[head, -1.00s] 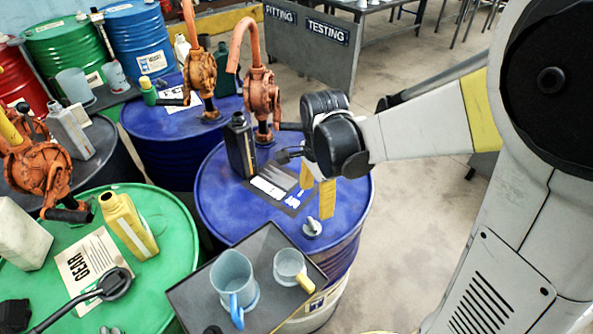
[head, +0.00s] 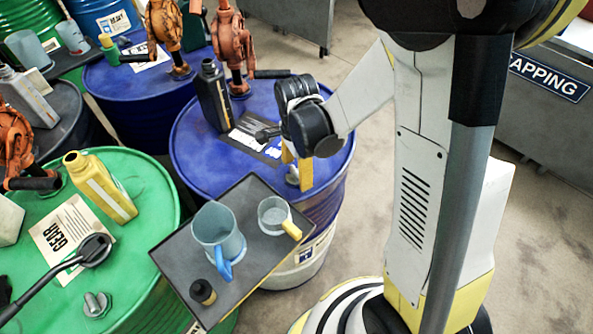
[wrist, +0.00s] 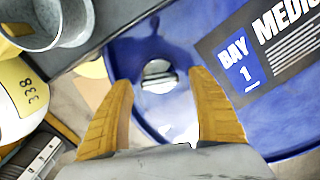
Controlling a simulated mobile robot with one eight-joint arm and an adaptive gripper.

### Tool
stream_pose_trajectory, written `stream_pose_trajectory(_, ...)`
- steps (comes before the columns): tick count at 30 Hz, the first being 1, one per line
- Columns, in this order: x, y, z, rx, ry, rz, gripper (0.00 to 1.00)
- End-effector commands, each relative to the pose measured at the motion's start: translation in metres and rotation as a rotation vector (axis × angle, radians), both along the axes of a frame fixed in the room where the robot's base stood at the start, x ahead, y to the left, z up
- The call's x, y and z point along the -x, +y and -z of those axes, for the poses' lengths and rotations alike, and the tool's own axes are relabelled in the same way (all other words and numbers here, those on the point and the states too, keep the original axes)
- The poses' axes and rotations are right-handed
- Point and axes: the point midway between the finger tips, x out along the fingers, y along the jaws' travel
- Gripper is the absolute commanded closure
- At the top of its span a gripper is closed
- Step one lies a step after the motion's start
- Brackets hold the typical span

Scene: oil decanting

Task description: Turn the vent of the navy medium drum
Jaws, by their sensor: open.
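The navy medium drum (head: 196,164) stands in the middle of the head view and fills much of the wrist view (wrist: 190,30). Its dark label with "BAY 1" and "MEDI" lies at the wrist view's upper right. The vent (wrist: 159,76), a small round grey metal cap with a raised bar, sits near the drum's rim. My gripper (wrist: 160,88) is open, its two yellow fingers on either side of the vent in the wrist view. In the head view my gripper (head: 297,172) points down at the vent, which the fingers partly cover. I cannot tell whether they touch it.
A dark tray with a blue jug (head: 218,232), a smaller grey cup (head: 272,215) and a small dark bottle (head: 203,292) stands close in front of the drum. A black bottle (head: 214,95) and an orange pump (head: 234,50) stand on the drum. A green drum (head: 150,190) is at left.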

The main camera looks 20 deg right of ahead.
Motion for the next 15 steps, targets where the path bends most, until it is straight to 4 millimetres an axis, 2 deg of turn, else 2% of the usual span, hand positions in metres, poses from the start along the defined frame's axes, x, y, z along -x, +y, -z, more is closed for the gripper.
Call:
stream_pose_trajectory(3,0.0,0.0,-0.0004,0.0,0.0,0.0,0.32)
stream_pose_trajectory(8,0.0,0.0,-0.0005,0.0,0.0,0.0,0.79)
stream_pose_trajectory(9,0.0,0.0,-0.0005,0.0,0.0,0.0,0.85)
stream_pose_trajectory(15,0.0001,0.0,-0.0003,0.0,0.0,-0.001,0.85)
